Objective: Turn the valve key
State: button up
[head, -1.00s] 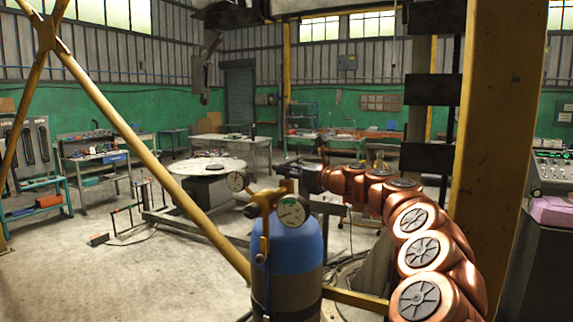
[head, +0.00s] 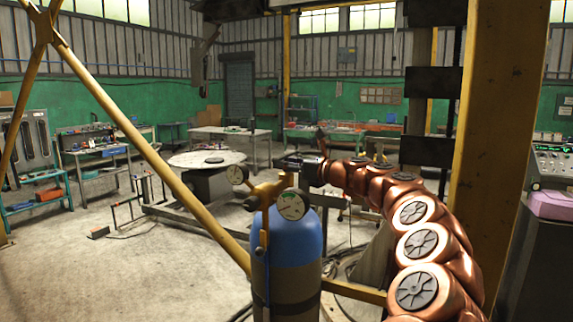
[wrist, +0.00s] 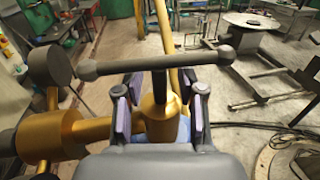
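The valve key is a grey T-shaped bar (wrist: 158,62) with round ends, lying nearly level across the wrist view. Its short stem goes down to the brass valve (wrist: 159,118), which sits on the blue gas cylinder (head: 293,240). In the wrist view my gripper (wrist: 157,97) has its purple-padded fingers apart, one on each side of the stem and just below the bar. Gaps show between pads and stem. In the head view my gripper (head: 301,162) is beside the valve top, and the key cannot be made out clearly there.
Two pressure gauges join the valve; one (head: 292,205) faces the head camera. A yellow diagonal brace (head: 150,155) crosses to the left and a yellow post (head: 487,130) stands at right. A round table (head: 207,159) is behind. Open floor lies left.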

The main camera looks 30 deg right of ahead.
jog(key=v, duration=1.2)
